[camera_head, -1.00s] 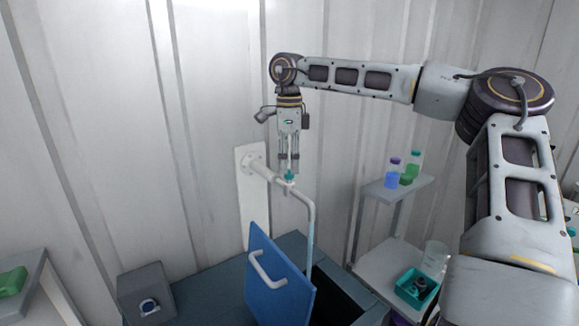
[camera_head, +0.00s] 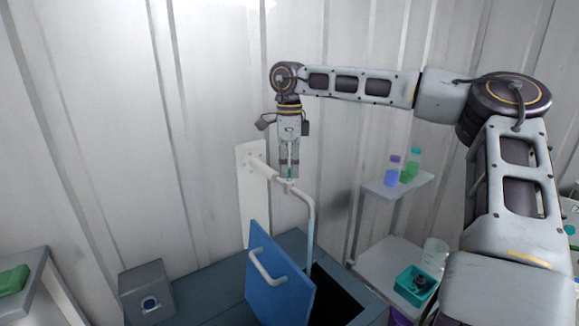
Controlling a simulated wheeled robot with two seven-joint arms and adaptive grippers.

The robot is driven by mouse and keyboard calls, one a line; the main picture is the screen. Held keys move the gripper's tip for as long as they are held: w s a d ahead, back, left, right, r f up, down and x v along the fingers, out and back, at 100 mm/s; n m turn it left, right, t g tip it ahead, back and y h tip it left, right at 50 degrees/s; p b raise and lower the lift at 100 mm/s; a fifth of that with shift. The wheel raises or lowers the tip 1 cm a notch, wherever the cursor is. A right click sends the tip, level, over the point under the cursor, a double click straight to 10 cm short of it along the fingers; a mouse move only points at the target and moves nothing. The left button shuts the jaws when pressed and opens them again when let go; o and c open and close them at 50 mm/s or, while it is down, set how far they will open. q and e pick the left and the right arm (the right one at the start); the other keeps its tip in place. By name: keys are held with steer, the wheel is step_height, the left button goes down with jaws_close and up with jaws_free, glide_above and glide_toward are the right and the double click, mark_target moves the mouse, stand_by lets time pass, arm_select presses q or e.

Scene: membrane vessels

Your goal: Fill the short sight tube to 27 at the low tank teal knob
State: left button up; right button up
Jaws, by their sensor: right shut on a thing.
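My right gripper (camera_head: 289,172) points straight down over the white pipe (camera_head: 268,172) that comes out of a wall plate. Its fingers are shut on the small teal knob (camera_head: 289,173) on top of the pipe, and they hide most of it. The pipe bends down to a pale blue clear section, the sight tube (camera_head: 310,240), which runs down behind the blue lid. No scale or number on it can be read. The low tank (camera_head: 215,290) is a dark blue-grey box below. My left gripper is not in view.
The blue lid (camera_head: 280,285) with a white handle stands raised beside a dark opening in the tank top. A grey box (camera_head: 148,290) stands at the left. Shelves at the right hold bottles (camera_head: 392,172), a beaker (camera_head: 436,252) and a teal tray (camera_head: 402,285).

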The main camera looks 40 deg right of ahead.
mark_target(289, 169)
steer(key=shift+m, duration=0.4)
steer(key=m+b, duration=0.1)
steer(key=m, duration=0.4)
steer(key=shift+m+b, duration=0.3)
steer(key=shift+m, duration=0.1)
steer(key=m+b, duration=0.1)
steer(key=m, duration=0.5)
steer(key=shift+m, duration=0.3)
steer(key=o, duration=1.1)
steer(key=shift+c, duration=0.2)
steer(key=shift+r, duration=0.15)
step_height(289, 169, up, 12)
